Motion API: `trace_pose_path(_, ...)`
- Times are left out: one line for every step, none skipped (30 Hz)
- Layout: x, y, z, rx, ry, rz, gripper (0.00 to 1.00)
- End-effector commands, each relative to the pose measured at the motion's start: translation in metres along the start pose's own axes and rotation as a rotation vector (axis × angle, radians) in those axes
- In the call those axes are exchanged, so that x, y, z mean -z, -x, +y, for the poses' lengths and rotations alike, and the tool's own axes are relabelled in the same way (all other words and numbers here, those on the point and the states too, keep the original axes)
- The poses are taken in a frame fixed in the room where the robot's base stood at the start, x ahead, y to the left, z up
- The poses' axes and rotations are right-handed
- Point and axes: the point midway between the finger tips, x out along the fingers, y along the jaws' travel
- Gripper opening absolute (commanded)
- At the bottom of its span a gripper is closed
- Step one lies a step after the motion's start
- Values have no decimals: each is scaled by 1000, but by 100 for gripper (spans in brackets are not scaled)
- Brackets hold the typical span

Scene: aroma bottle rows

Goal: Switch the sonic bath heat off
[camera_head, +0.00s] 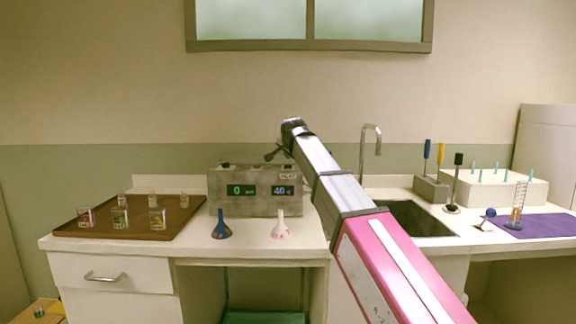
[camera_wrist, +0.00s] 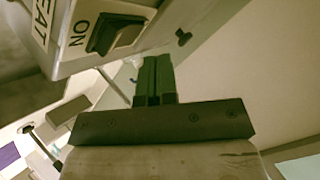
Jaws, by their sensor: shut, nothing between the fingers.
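A black rocker heat switch (camera_wrist: 115,36) sits beside "ON"; which side is pressed I cannot tell for sure. My gripper (camera_head: 271,155) is above the bath's right part. In the wrist view its shut, empty fingers (camera_wrist: 156,66) point toward the panel edge, just beside the switch. Whether they touch anything is unclear.
A brown tray (camera_head: 85,229) with several small glasses stands left. A sink (camera_head: 420,217) with a tall faucet (camera_head: 372,131), a tool holder (camera_head: 431,189) and a purple mat (camera_head: 548,226) are right.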

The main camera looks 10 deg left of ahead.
Motion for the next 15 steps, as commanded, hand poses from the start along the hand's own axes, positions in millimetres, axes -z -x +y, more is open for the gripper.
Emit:
trace_pose_path(0, 1, -1, 0, 0, 0, 0)
trace_pose_path(1, 1, -1, 0, 0, 0, 0)
trace_pose_path(2, 2, -2, 0, 0, 0, 0)
trace_pose_path(3, 3, -3, 0, 0, 0, 0)
trace_pose_path(4, 5, -4, 1, 0, 0, 0)
trace_pose_path(6, 7, -6, 1, 0, 1, 0)
trace_pose_path(7, 8, -7, 1, 0, 1, 0)
trace_pose_path(8, 10, -8, 2, 0, 1, 0)
trace_pose_path(10, 13, -10, 2, 0, 1, 0)
trace_pose_path(12, 15, -12, 2, 0, 1, 0)
trace_pose_path(13, 17, -13, 2, 0, 1, 0)
trace_pose_path(14, 19, -15, 1, 0, 1, 0)
trace_pose_path(16, 21, -16, 1, 0, 0, 0)
trace_pose_path(17, 22, -17, 1, 0, 0, 0)
trace_pose_path(19, 25, -19, 1, 0, 0, 0)
